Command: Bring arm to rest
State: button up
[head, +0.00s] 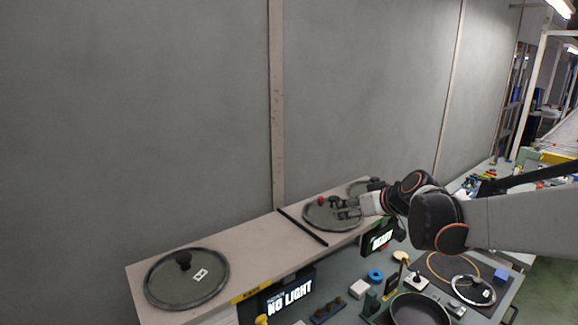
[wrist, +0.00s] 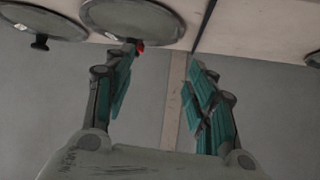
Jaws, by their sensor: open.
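My gripper (head: 350,208) is at the end of my arm, which reaches in from the right in the head view. It is over or beside a glass lid (head: 318,219) with a red knob on the pale shelf (head: 262,255). In the wrist view my gripper (wrist: 165,95) has its two teal-padded fingers spread wide with nothing between them. The lid (wrist: 130,15) shows at the top of that view, its red knob close by the left finger. Whether finger and knob touch, I cannot tell.
Another lid with a black knob (head: 187,278) lies at the shelf's left end, and one more (head: 362,188) behind my gripper. A black divider bar (head: 302,227) crosses the shelf. Below are a pan (head: 418,310), a small lid (head: 473,290) and signs. A grey wall (head: 130,120) stands behind.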

jog(key=s+a+f+m+g+h+b, duration=0.1)
jog(key=s+a+f+b, duration=0.15)
jog(key=s, duration=0.55)
jog(key=s+a+f+m+g+b, duration=0.1)
jog(key=s+f+b, duration=0.15)
jog(key=s, duration=0.55)
jog(key=s+d+f+m+g+h+b, duration=0.1)
jog(key=s+d+f+h+b, duration=0.1)
jog(key=s+f+b, duration=0.4)
jog(key=s+f+h, duration=0.1)
jog(key=s+f, duration=0.4)
jog(key=s, duration=0.5)
jog(key=shift+s+d+f+m, duration=0.15)
jog(key=shift+f+m, duration=0.05)
jog(key=shift+m, duration=0.2)
